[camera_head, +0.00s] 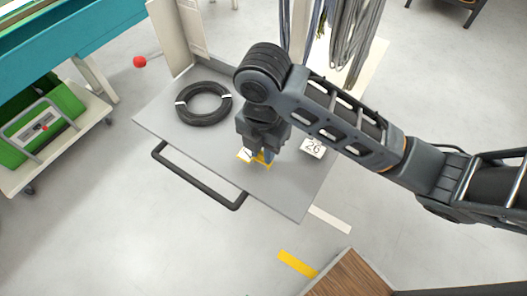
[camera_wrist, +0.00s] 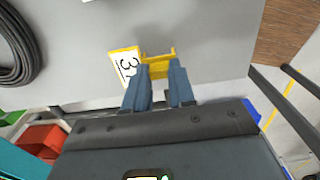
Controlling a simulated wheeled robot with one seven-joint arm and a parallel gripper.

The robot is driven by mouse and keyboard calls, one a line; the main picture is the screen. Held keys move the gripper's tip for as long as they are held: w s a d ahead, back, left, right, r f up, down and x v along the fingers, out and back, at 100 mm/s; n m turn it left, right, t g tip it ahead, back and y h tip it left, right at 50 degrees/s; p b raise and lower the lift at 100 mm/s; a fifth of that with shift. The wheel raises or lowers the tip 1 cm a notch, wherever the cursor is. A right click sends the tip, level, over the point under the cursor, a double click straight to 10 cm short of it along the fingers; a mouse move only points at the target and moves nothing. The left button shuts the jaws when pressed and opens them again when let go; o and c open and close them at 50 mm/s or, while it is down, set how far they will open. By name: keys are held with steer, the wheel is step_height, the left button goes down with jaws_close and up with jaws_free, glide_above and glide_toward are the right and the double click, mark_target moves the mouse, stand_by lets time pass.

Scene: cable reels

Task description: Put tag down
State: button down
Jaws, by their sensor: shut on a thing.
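The tag (camera_wrist: 125,67) has a white face with a black number starting with 3 and a yellow border, joined to a yellow bracket (camera_wrist: 157,58). In the head view the tag (camera_head: 245,155) shows in part under my gripper (camera_head: 258,152), over the grey cart top. In the wrist view the two blue fingers of my gripper (camera_wrist: 158,84) are closed on the yellow bracket, with the white face to the left of them. I cannot tell whether the tag touches the surface.
The grey cart top (camera_head: 195,150) has a black cable coil (camera_head: 203,103) at left and a white card marked 26 (camera_head: 313,147) at right. A black handle (camera_head: 198,181) runs along its front. Hanging cables (camera_head: 350,40) are behind; a wooden surface (camera_head: 350,275) is at lower right.

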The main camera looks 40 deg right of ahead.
steer(key=shift+d+f, duration=0.1)
steer(key=shift+f, duration=0.65)
steer(key=shift+f, duration=0.2)
steer(key=c, duration=0.9)
jaws_free()
steer(key=shift+c, duration=0.2)
steer(key=shift+r, duration=0.1)
step_height(320, 180, up, 12)
steer(key=p, duration=0.3)
steer(key=shift+r, duration=0.15)
